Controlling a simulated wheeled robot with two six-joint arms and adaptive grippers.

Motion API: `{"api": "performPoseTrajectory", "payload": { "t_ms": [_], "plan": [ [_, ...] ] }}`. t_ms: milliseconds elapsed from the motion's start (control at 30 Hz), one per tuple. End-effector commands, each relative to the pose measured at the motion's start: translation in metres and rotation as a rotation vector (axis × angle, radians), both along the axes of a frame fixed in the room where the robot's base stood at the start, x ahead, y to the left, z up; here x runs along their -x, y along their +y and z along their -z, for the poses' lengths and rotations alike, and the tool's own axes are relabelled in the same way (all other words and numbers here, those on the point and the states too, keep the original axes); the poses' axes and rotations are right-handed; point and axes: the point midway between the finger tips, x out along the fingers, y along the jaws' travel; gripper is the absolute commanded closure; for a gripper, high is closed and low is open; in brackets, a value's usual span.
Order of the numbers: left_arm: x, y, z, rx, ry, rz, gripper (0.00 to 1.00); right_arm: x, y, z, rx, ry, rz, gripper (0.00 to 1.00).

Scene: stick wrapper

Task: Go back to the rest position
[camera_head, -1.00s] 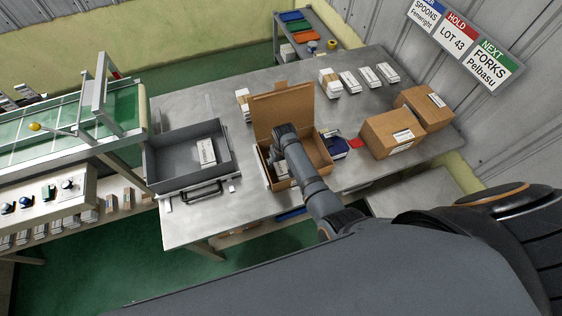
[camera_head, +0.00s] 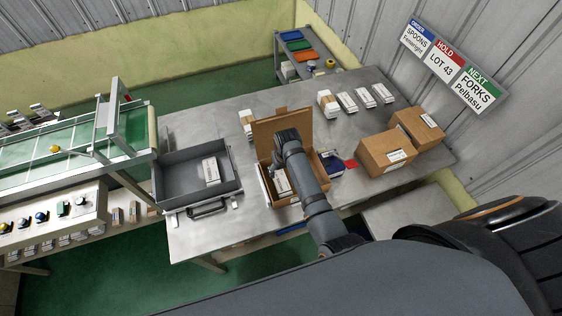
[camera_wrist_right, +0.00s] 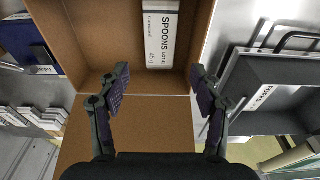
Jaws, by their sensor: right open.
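My right gripper (camera_wrist_right: 158,76) is open and empty in the right wrist view, its two fingers apart above an open cardboard box (camera_wrist_right: 90,50). A white packet labelled SPOONS (camera_wrist_right: 161,30) lies inside the box, beyond the fingertips and apart from them. In the head view, my right arm reaches over the same box (camera_head: 328,185), whose lid (camera_head: 265,132) stands up at the back. The arm hides the right fingers and part of the box there. Part of a white packet (camera_head: 281,182) shows inside. My left gripper is not in view.
A grey tray (camera_head: 161,188) holding a white packet (camera_head: 211,170) stands left of the box. A blue container (camera_head: 333,162) and two closed cartons (camera_head: 383,150) stand to the right. Several white packets (camera_head: 347,101) line the back. The metal table (camera_head: 200,238) has bare areas.

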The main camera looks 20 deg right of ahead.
Motion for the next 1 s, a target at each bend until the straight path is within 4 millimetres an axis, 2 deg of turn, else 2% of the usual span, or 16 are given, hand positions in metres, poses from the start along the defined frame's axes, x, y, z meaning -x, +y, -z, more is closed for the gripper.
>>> {"api": "performPoseTrajectory", "payload": {
  "t_ms": [233, 333, 500, 600, 800, 1000],
  "plan": [
    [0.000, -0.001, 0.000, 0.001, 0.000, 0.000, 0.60, 0.000, -0.001, 0.000, 0.000, 0.000, 0.001, 0.35],
    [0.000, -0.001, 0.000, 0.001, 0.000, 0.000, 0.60, 0.012, -0.014, -0.001, 0.009, -0.007, 0.015, 0.35],
    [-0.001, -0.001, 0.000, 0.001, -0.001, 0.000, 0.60, 0.065, -0.062, -0.023, 0.046, -0.055, 0.050, 0.35],
    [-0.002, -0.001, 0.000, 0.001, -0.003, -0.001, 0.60, 0.092, -0.078, -0.043, 0.063, -0.082, 0.047, 0.35],
    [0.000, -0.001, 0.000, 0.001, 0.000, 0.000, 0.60, 0.133, -0.092, -0.079, 0.083, -0.124, 0.020, 0.35],
    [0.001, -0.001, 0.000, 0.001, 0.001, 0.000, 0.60, 0.164, -0.094, -0.112, 0.091, -0.156, -0.018, 0.35]
  ]
}}
